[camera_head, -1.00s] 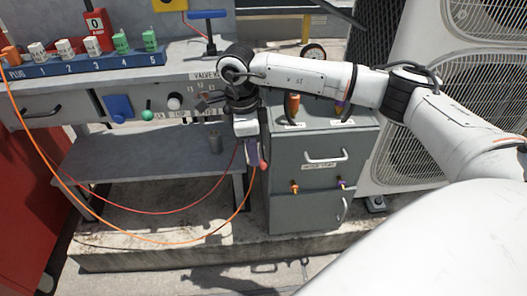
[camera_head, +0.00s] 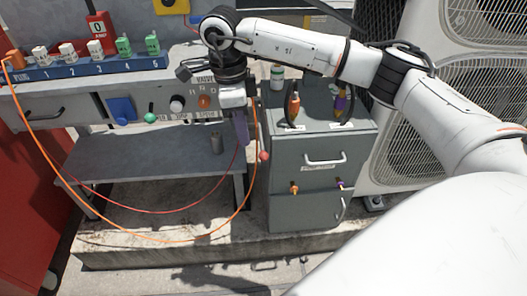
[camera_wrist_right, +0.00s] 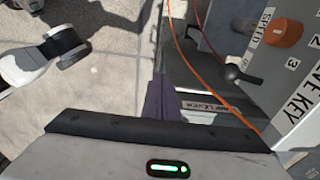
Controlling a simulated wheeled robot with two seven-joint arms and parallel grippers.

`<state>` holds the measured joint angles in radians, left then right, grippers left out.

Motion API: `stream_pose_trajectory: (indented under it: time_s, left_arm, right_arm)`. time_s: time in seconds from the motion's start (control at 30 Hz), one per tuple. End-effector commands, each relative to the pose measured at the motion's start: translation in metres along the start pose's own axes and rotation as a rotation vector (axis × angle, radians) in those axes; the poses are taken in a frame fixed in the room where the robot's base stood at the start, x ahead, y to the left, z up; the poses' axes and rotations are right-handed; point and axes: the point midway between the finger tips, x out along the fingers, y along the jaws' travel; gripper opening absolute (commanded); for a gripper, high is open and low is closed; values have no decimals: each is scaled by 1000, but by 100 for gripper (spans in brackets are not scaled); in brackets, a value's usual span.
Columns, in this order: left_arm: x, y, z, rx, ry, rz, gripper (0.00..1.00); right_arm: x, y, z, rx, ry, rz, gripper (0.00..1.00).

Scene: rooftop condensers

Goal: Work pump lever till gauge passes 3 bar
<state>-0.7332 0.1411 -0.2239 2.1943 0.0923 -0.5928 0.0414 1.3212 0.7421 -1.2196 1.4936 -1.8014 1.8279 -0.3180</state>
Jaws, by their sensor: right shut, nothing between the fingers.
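My right gripper (camera_head: 242,142) points down in front of the bench's right end, its purple fingers shut and empty. In the right wrist view the fingers (camera_wrist_right: 168,98) lie together beside a small plate (camera_wrist_right: 212,106) whose text ends in "LEVER". A red ball knob (camera_head: 265,156) is just right of the fingertips in the head view, apart from them. Its stem is mostly hidden, so I cannot tell surely that it is the pump lever. No gauge face is visible now; my right arm covers the place where a round dial showed earlier. My left gripper is out of view.
The bench carries a blue plug strip (camera_head: 85,69). An orange cable (camera_head: 130,236) and a red cable (camera_head: 160,211) hang in loops.

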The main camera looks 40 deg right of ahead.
Motion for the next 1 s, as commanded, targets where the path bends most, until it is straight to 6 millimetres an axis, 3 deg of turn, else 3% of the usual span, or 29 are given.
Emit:
stream_pose_trajectory:
  time_s: [0.1,0.3,0.83,0.93,1.0]
  left_arm:
    - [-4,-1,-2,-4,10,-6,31]
    - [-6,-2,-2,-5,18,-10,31]
    - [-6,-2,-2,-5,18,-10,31]
    - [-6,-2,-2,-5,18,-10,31]
    - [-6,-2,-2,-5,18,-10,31]
  right_arm:
    - [-17,0,0,1,-1,-1,0]
    - [-26,0,0,2,0,0,0]
    - [-25,1,0,0,-2,2,0]
    - [-16,11,12,-17,-32,30,0]
    - [-4,29,30,-42,-85,81,0]
